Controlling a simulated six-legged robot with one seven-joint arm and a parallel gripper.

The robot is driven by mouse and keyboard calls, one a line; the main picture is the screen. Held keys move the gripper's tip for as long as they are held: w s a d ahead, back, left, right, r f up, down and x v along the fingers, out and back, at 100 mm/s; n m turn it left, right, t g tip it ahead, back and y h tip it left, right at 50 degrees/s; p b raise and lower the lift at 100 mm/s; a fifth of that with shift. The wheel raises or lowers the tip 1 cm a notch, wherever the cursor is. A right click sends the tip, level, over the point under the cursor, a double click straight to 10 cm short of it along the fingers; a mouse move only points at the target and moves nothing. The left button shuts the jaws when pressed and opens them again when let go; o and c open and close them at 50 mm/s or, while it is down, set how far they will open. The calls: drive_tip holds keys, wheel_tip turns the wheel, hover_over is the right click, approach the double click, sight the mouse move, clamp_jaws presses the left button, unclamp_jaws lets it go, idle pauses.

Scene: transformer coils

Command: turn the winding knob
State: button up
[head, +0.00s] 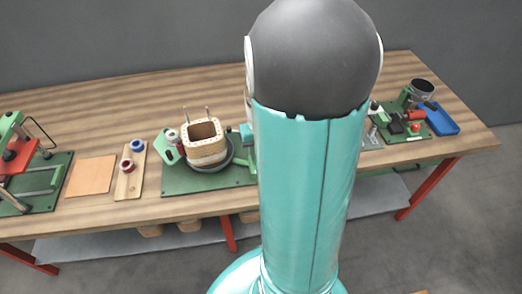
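A coil winding station stands on the bench with a green base plate (190,184). A square tan coil former (207,150) sits on its dark round disc (232,158), with two thin upright pins. I cannot pick out the winding knob for certain; my arm covers the right side of this station. My arm rises through the middle of the view, teal below with a dark rounded joint on top. My gripper is not seen as such; whether the small teal part beside the arm belongs to it is unclear.
The wooden bench (120,95) runs across the view on red legs. A blue tray (440,119) lies at the right.

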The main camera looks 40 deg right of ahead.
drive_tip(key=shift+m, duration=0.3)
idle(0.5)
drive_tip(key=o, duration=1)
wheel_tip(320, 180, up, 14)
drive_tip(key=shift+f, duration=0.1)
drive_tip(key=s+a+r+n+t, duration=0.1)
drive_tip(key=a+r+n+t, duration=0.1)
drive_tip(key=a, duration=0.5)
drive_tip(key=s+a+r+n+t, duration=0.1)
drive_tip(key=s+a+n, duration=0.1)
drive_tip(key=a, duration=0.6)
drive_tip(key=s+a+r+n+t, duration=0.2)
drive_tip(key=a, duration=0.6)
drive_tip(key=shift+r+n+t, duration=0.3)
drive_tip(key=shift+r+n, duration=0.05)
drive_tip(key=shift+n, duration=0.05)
